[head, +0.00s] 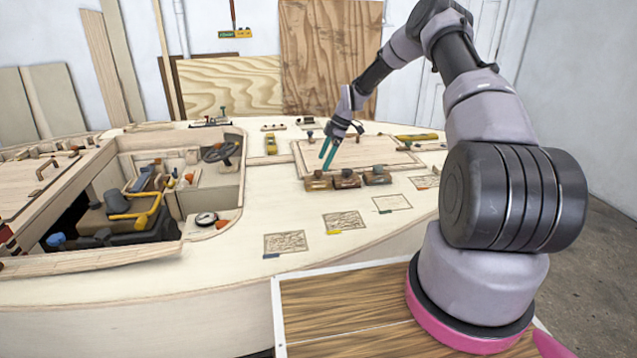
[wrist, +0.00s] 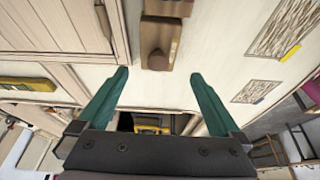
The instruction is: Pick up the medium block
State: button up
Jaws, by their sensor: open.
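Three small brown wooden blocks with dark knobs stand in a row on the pale deck in the head view: a left one (head: 318,182), a middle one (head: 347,179) and a right one (head: 377,177). Their sizes look close, so I cannot tell for certain which is the medium block. My gripper (head: 327,158) has teal fingers, is open and empty, and hangs above the deck near the left block. In the wrist view, one knobbed block (wrist: 155,35) lies ahead of the open fingertips (wrist: 160,78), apart from them. Another block (wrist: 168,6) is partly cut off by the top edge.
A raised wooden hatch panel (head: 290,152) lies behind the blocks. Patterned patches (head: 344,222) mark the deck in front, which is otherwise clear. An open cockpit (head: 130,205) with tools is at left. A yellow tool (head: 271,144) and a yellow level (head: 417,137) lie farther back.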

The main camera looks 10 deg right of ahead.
aim_at(315, 179)
jog(key=x, duration=0.9)
jog(key=shift+w+a+f, duration=0.15)
jog(key=shift+w+f, duration=0.05)
jog(key=c, duration=1.4)
notch_tip(315, 179, up, 10)
